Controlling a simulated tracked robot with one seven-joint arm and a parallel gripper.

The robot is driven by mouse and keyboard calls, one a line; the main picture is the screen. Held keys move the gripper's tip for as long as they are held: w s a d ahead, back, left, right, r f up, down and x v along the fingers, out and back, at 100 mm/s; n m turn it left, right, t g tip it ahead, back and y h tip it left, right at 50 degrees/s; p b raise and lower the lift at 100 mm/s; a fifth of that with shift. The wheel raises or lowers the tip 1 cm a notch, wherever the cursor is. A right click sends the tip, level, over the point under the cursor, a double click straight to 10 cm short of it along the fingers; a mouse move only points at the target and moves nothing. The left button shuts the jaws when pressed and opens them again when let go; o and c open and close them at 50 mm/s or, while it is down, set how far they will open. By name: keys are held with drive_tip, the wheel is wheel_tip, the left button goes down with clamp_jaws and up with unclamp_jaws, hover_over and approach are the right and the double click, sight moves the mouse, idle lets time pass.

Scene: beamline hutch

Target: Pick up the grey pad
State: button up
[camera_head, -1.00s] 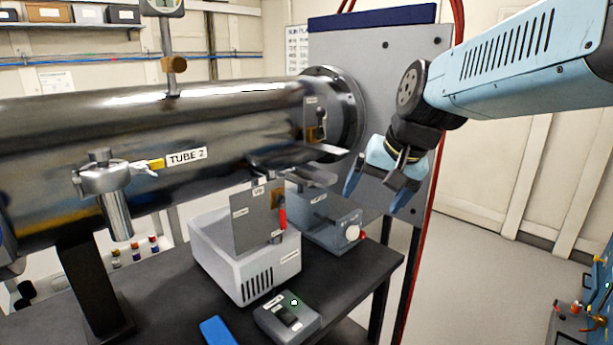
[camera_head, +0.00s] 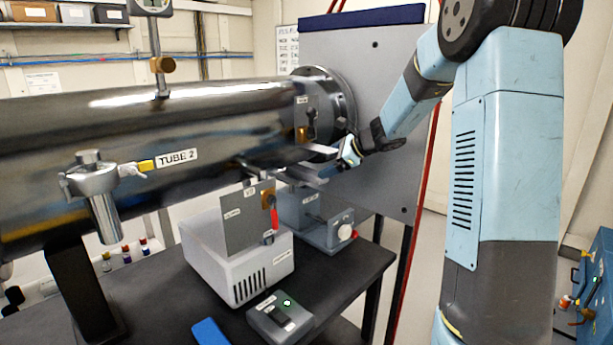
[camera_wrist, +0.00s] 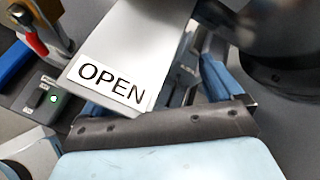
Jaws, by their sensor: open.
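A small grey box (camera_head: 280,318) with a dark switch and a green light lies on the near edge of the dark table. It is the closest match I see for the grey pad, but I cannot be sure it is that. A similar box with a green light shows at the left of the wrist view (camera_wrist: 42,97). My gripper (camera_head: 346,156) is open beside the tube's flanged end, well above and behind that box. In the wrist view, a pale plate labelled OPEN (camera_wrist: 135,45) crosses in front of my gripper and hides part of its fingers. Contact with it cannot be told.
The large metal tube (camera_head: 210,125) labelled TUBE 2 runs across the left. A white box (camera_head: 235,270) with an upright grey plate and a grey-blue device (camera_head: 325,230) stand on the table (camera_head: 345,285). A blue object (camera_head: 210,332) lies near the front. A grey panel (camera_head: 385,110) rises behind.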

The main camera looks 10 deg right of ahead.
drive_tip(key=w+d+f+m+t, duration=0.3)
drive_tip(key=w+d+f+m, duration=0.5)
drive_tip(key=w, duration=0.3)
approach(307, 174)
drive_tip(key=w+d+f, duration=0.2)
drive_tip(key=w, duration=0.1)
drive_tip(key=shift+f+x, duration=0.2)
drive_tip(key=shift+x, duration=2.95)
drive_tip(key=shift+s+a, duration=0.1)
drive_tip(key=shift+s, duration=0.1)
drive_tip(key=c, duration=1.4)
